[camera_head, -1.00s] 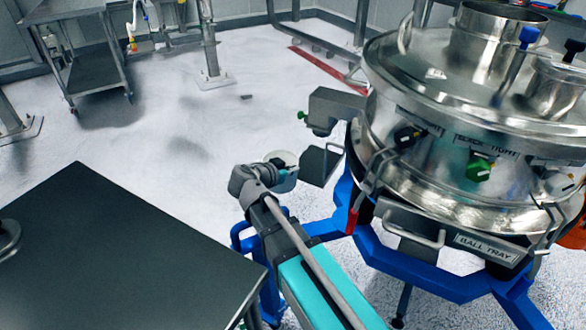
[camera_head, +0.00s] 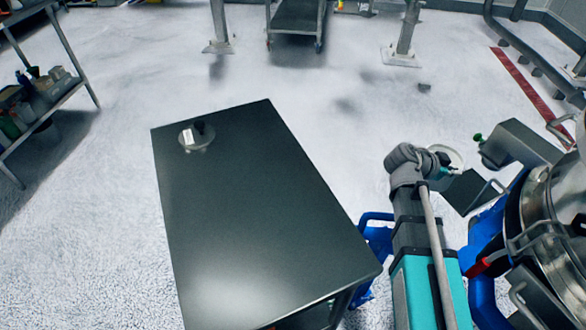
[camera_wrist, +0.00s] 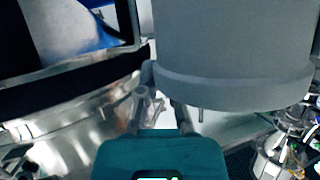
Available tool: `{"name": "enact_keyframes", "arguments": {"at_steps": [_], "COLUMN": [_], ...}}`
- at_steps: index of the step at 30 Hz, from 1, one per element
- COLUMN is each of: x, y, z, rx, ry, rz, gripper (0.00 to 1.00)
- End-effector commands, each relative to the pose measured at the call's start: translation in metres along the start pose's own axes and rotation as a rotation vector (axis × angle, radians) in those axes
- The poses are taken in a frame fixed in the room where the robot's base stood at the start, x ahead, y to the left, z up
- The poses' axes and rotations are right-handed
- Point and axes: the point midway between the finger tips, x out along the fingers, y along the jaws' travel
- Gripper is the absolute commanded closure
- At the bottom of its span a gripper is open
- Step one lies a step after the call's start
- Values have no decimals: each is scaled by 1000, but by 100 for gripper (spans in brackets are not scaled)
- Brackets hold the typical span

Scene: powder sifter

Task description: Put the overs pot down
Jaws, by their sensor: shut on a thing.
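My gripper (camera_head: 438,170) is at the end of the raised arm, at the right of the head view, beyond the right edge of the dark table. The overs pot (camera_head: 451,156) shows there as a pale round rim, mostly hidden behind my wrist. In the wrist view the pot (camera_wrist: 235,50) is a large light-grey cylinder with a thicker band at its lower edge. The fingers of my gripper (camera_wrist: 160,105) are shut on its side. The pot is held in the air, left of the sifter, with floor visible beyond it.
The dark table (camera_head: 245,220) is mostly bare. A small round item (camera_head: 195,140) with a black knob and white label lies at its far left corner. The steel sifter (camera_head: 560,215) on its blue frame stands close at right. A shelf rack (camera_head: 45,110) stands at far left.

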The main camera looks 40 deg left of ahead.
Motion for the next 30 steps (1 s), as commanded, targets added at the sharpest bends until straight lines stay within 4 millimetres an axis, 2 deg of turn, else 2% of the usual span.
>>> {"name": "enact_keyframes", "arguments": {"at_steps": [1, 14, 30], "x": [-5, -27, -60], "y": [-1, -4, -10], "z": [-12, -66, -146], "rx": [0, 0, 0], "ry": [0, 0, 0], "rz": [0, 0, 0], "gripper": [100, 100, 100]}}
